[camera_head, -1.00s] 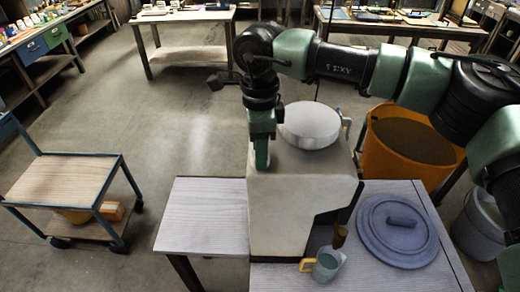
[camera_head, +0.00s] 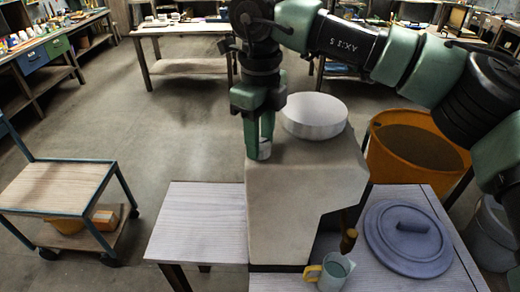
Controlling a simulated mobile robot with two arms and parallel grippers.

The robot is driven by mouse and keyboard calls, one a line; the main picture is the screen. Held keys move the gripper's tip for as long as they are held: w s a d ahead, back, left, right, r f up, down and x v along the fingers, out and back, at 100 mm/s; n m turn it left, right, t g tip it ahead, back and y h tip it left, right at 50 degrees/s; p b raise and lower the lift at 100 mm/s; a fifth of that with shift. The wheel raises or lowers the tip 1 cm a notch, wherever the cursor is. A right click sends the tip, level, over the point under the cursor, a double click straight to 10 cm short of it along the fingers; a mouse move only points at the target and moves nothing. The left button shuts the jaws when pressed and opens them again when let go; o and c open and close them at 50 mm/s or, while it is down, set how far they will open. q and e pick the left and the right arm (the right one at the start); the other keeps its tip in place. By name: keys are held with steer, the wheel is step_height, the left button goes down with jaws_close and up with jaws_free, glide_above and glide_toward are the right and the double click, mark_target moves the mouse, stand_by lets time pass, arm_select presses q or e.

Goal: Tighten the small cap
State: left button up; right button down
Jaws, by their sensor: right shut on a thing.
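The small cap (camera_head: 264,150) is a pale, short cylinder at the top left edge of the grey block-shaped mould (camera_head: 295,205). My right gripper (camera_head: 263,140) points straight down with its green fingers closed around the cap. The fingers hide part of the cap, so I cannot tell how it sits on the mould. My left gripper is out of view.
The mould stands on a pale wooden table (camera_head: 203,225). A jug with a yellow handle (camera_head: 333,271) stands below its brown spout (camera_head: 348,241). A blue-grey round lid (camera_head: 408,238) lies to the right. An orange bin (camera_head: 416,150) is behind; a trolley (camera_head: 60,187) is at left.

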steer(key=m+b, duration=0.2)
steer(key=m, duration=0.1)
steer(key=shift+f+m, duration=0.2)
steer(key=shift+m, duration=0.1)
steer(key=shift+r+m+b, duration=0.1)
steer(key=shift+m+b, duration=0.8)
steer(key=shift+m, duration=0.5)
steer(key=c, duration=0.9)
jaws_free()
step_height(320, 180, up, 8)
steer(key=shift+f+b, duration=0.1)
steer(key=shift+b, duration=0.4)
